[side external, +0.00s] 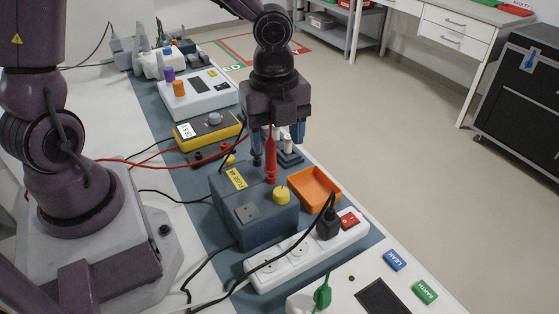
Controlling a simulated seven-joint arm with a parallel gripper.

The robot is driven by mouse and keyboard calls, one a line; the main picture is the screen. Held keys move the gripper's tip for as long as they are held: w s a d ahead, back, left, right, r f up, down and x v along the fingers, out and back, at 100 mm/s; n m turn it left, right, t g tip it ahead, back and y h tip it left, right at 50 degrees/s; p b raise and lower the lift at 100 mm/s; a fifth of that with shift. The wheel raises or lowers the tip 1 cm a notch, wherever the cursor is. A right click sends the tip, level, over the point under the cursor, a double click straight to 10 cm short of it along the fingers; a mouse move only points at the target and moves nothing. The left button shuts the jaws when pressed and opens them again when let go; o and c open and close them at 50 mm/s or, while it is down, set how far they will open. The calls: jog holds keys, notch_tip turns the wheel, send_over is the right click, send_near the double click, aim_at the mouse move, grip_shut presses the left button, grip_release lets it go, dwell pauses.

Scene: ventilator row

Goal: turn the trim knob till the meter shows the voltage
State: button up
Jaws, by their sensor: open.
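The trim knob seems to be the yellow knob (281,195) on top of the blue-grey box (255,226). The yellow meter (225,132) lies behind the box to the left, with a grey dial and a small lit display (187,130) whose figures are too small to read surely. My gripper (276,153) points down over the back of the box, behind and above the yellow knob and apart from it. Its jaws are open. A red probe (270,158) stands upright on the box, in front of or between the fingers; I cannot tell whether they touch it.
An orange tray (315,188) sits right of the box. In front is a white power strip (285,264) with a black plug (327,224) and a red switch (349,220). Red and black leads cross the bench on the left. A white unit with knobs (205,95) stands behind.

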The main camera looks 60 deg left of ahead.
aim_at(281, 191)
jog(key=f+m, duration=0.2)
jog(key=f, duration=0.2)
jog(key=f+m, duration=0.2)
jog(key=f, duration=0.2)
jog(key=f+m, duration=0.2)
jog(key=f, duration=0.2)
jog(key=shift+w+d, duration=0.2)
jog(key=shift+d, duration=0.2)
jog(key=c, duration=0.9)
